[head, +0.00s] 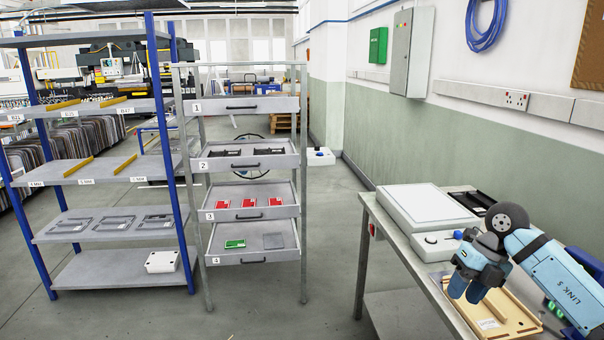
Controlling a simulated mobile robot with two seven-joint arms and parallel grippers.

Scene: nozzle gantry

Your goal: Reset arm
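My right arm (555,285) comes in from the right edge, over the metal workbench (352,254). Its blue gripper (467,289) points down toward the left, above a light wooden tray (517,316). The fingertips sit close together, and I cannot tell whether they are open or shut. No held object shows. My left gripper is not in view.
On the bench are a white flat box (427,207), a white device with a knob (437,244) and a black tray (472,200). A drawer rack (251,162) has its lower drawers open, holding red and green cards. Blue-post shelving (100,172) stands left. Floor between is clear.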

